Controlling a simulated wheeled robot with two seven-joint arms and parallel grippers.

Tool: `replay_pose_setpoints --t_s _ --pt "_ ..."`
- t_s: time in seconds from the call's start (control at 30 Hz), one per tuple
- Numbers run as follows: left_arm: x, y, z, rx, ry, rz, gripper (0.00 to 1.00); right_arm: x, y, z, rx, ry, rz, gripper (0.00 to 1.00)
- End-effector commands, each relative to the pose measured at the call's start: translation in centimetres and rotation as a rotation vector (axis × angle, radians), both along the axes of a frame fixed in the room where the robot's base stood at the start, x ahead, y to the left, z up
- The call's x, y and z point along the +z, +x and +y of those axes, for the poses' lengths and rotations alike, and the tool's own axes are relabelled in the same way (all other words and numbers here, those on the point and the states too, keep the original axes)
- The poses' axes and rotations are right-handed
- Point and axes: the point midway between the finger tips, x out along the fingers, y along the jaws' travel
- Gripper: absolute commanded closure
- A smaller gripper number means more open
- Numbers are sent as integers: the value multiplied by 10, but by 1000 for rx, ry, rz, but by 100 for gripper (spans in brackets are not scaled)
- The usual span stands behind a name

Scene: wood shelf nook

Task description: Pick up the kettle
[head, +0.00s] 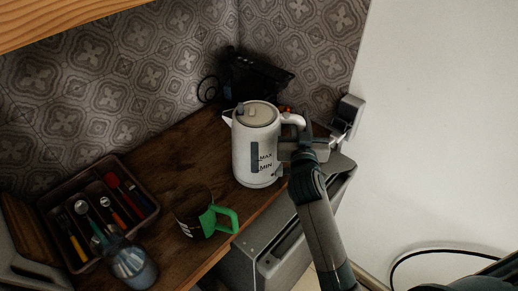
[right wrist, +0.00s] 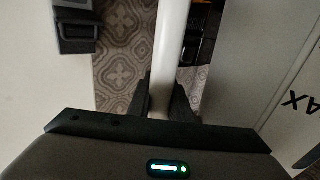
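The white kettle (head: 257,150) with a grey lid and MAX and MIN marks stands upright on the wooden counter (head: 180,160). Its spout points left and its handle (head: 294,121) is on the right. My right gripper (head: 297,143) is at the handle, coming in from the lower right. In the right wrist view, its two dark fingers (right wrist: 165,100) lie close against both sides of the white handle (right wrist: 170,50). The kettle body (right wrist: 288,100) fills the right side there. My left gripper is not in view.
A dark mug with a green handle (head: 222,217) stands in front of the kettle. A utensil tray (head: 147,217) and a glass bottle (head: 131,263) are at left. A black device (head: 255,75) sits behind the kettle, near the patterned wall (head: 140,70).

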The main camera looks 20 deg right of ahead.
Motion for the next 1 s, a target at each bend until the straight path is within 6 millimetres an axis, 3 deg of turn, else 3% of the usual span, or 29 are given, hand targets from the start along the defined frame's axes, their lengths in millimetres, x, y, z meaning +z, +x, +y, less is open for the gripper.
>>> replay_pose_setpoints --t_s 0.13,0.53,1.0 --pt "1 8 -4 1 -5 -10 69 1 0 0 1 1 -3 100" --pt "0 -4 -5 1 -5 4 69 1 0 1 2 2 -4 100" --pt "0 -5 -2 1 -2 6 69 2 0 1 2 2 -5 100"
